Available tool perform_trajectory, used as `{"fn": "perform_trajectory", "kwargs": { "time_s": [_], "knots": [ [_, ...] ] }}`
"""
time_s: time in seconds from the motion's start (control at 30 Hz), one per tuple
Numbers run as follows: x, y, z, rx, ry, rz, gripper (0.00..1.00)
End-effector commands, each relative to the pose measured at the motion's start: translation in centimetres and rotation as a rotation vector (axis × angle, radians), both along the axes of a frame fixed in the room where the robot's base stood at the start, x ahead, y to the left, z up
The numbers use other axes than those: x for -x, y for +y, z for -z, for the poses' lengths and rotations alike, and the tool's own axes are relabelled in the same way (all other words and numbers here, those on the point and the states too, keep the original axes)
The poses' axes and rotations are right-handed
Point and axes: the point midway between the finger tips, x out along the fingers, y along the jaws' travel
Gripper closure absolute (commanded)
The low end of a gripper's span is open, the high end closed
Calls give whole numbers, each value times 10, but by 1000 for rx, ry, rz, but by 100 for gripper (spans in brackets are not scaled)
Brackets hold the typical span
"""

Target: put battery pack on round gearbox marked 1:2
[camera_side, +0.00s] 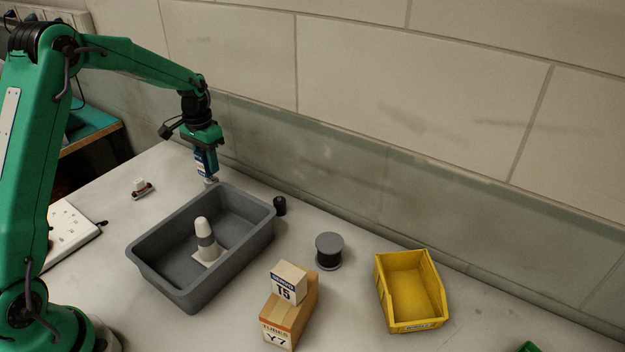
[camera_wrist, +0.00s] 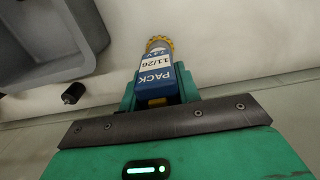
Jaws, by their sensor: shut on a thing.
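The battery pack (camera_wrist: 155,78) is blue with a white label reading PACK 11/26; it also shows in the side view (camera_side: 206,163). My gripper (camera_side: 205,157) is shut on it and holds it upright beyond the far left end of the grey bin. In the wrist view a round part with a yellow ribbed rim (camera_wrist: 158,43) shows at the pack's far end. In the side view a small grey part (camera_side: 211,181) shows just under the pack. I cannot tell whether the pack touches it. No 1:2 mark is readable.
The grey bin (camera_side: 160,279) holds a white cone-like part (camera_side: 203,228). A small part (camera_side: 141,188) lies left.

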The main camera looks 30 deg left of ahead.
Motion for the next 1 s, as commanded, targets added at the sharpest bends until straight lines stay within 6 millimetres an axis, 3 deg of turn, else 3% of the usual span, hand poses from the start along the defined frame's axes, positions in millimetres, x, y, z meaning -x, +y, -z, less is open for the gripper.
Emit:
{"fn": "perform_trajectory", "kwargs": {
  "time_s": [0.2,0.63,0.67,0.77,1.0],
  "knots": [
    [0,0,20,0,0,0,92],
    [0,0,24,0,0,0,92],
    [0,0,24,0,1,0,66],
    [0,0,24,0,0,0,46],
    [0,0,24,0,0,0,46]
  ]
}}
